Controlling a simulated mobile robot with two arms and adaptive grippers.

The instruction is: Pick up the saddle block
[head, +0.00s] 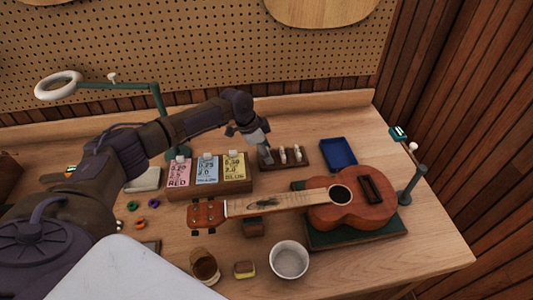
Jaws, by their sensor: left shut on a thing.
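My left gripper (259,142) reaches in from the left, pointing down over the left end of a small dark wooden rack (290,164). It is shut on a small piece that I take to be the saddle block; the fingers mostly hide it. I cannot tell whether it is clear of the rack. Two similar pale pieces stand upright in the rack to the right, one in the middle (283,156) and one at the right (298,154). My right gripper is not in view.
A holder with pink, blue and yellow cards (207,170) stands just left of the rack. A blue tray (338,152) lies to its right. A ukulele (352,205) rests on a green mat in front. A white bowl (289,260) and a brown jar (205,266) stand nearer.

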